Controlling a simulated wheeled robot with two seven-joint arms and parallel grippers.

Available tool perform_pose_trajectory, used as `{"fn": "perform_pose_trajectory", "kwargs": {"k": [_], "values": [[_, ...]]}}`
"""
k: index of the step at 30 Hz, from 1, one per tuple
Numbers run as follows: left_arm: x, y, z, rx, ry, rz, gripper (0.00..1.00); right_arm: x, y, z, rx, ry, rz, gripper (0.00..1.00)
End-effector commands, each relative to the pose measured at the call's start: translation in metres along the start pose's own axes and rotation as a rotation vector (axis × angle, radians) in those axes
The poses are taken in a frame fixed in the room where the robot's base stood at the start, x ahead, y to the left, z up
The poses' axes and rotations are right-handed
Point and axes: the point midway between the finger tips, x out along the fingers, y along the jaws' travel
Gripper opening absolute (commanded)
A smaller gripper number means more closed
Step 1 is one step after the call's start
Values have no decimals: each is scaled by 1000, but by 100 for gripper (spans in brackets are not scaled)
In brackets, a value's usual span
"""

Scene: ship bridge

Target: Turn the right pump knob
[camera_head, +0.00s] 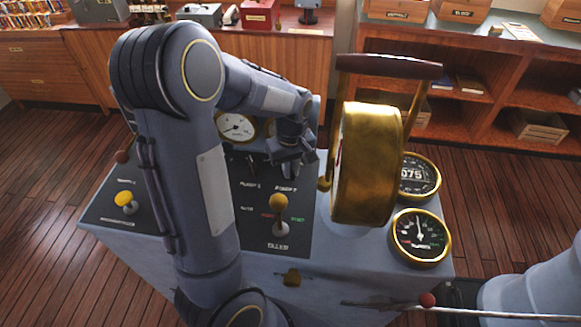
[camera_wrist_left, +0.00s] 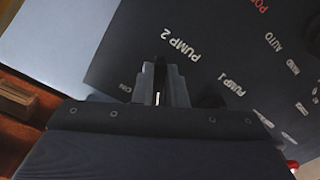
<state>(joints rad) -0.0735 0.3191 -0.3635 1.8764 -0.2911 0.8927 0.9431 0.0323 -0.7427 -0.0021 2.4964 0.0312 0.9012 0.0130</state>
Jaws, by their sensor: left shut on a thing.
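My left gripper (camera_head: 293,160) reaches down to the console's dark panel, just behind the printed PUMP 2 label (camera_head: 285,189). It is shut on the right pump knob, which its fingers and wrist hide in the head view. In the left wrist view the fingers (camera_wrist_left: 163,84) are close together beside the PUMP 2 label (camera_wrist_left: 182,50), and the knob cannot be made out clearly. The dark left pump knob (camera_head: 251,167) is partly visible beside the gripper, above the PUMP 1 label. My right gripper is not in view.
A yellow-knobbed lever (camera_head: 279,208) stands in front of the gripper. A large brass telegraph (camera_head: 366,165) with a wooden handle rises close to its right. Brass gauges (camera_head: 421,238) lie farther right. A yellow knob (camera_head: 125,198) is at the panel's left.

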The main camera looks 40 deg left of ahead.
Motion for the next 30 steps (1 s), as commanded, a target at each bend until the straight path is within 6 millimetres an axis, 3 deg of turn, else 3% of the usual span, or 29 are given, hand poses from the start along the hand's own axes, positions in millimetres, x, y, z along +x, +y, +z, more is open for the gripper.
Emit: {"fn": "perform_pose_trajectory", "kwargs": {"k": [12, 13, 17, 26, 30], "values": [[-1, 1, -1, -10, 2, 3, 0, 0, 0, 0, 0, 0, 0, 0], [-1, 1, -1, -10, 2, 3, 16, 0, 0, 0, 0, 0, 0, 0], [-1, 0, -1, -9, 2, 2, 33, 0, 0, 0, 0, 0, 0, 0], [-2, 0, 0, -7, 1, 2, 34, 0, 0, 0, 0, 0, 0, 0], [-16, 1, -1, -8, 4, 6, 34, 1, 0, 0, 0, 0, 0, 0]]}}
